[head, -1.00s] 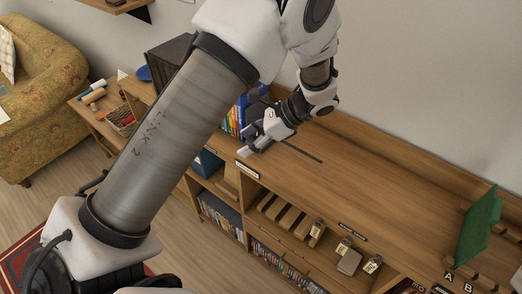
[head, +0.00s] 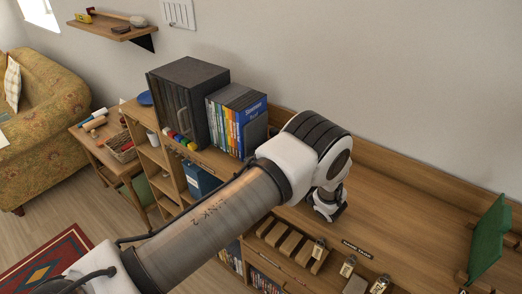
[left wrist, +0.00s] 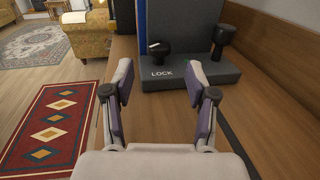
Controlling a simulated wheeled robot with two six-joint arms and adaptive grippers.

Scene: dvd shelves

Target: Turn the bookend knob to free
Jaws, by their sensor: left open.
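In the left wrist view the bookend has a dark grey base (left wrist: 190,76) with an upright grey panel behind it. A black knob (left wrist: 160,52) with a small white mark stands on the base, behind the white word LOCK. A taller black post knob (left wrist: 222,40) stands to its right. My left gripper (left wrist: 160,84) is open and empty, its two fingers spread in front of the base, apart from the knob. My right gripper is not in view.
Books (head: 240,118) and a large black case (head: 188,100) stand on the wooden shelf top at the left. A green bookend-like panel (head: 488,240) stands at the right. The shelf top between (head: 410,205) is mostly clear. A patterned rug (left wrist: 48,130) lies on the floor.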

